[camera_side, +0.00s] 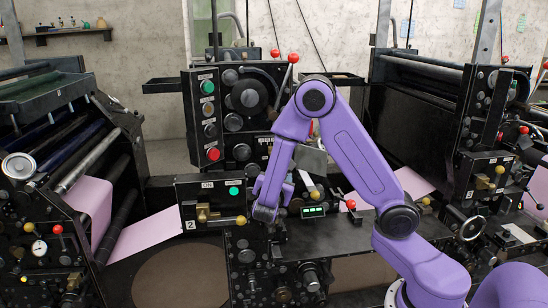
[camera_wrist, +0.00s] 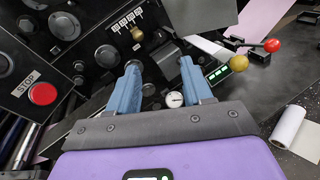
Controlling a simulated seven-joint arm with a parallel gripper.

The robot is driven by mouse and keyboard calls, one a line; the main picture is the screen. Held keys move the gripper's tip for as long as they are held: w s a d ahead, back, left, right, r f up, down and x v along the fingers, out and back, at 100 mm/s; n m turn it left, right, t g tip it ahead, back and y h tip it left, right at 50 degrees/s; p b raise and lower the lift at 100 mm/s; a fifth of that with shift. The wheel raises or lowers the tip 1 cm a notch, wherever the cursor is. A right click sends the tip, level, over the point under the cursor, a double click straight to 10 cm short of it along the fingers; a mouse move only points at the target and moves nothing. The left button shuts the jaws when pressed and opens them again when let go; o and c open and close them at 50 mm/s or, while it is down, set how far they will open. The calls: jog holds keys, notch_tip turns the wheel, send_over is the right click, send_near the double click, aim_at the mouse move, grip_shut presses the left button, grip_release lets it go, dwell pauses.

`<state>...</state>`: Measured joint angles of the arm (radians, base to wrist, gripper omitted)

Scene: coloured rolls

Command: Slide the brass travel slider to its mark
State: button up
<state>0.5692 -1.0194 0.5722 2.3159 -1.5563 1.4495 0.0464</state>
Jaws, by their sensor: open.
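A small brass knob (camera_wrist: 136,33), which looks like the travel slider, sits below a row of small white labels on the dark panel in the wrist view. Its mark cannot be made out. In the side view the slider cannot be picked out; my arm covers part of that area. My gripper (camera_wrist: 160,68) is open, with two blue fingers apart and pointing at the machine. The knob shows just beyond the left fingertip, with no contact visible. Nothing is seen held between the fingers.
A red STOP button (camera_wrist: 42,94) is left of the fingers. A green-lit display (camera_wrist: 228,70), a yellow knob (camera_wrist: 236,43) and a red knob (camera_wrist: 271,45) are to the right. A white roll (camera_wrist: 288,128) lies at the lower right. Pink paper (camera_side: 150,232) runs at the left.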

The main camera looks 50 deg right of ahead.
jog(key=w+d+n, duration=0.1)
jog(key=w+d, duration=0.3)
jog(key=d, duration=0.1)
jog(key=w+d+n+t, duration=0.1)
jog(key=w+d, duration=0.4)
jog(key=w+d+f+t, duration=0.1)
jog(key=w+d, duration=0.3)
jog(key=d, duration=0.1)
jog(key=shift+w+d+f+n, duration=0.1)
jog(key=shift+w+d+n, duration=0.15)
jog(key=shift+n, duration=0.15)
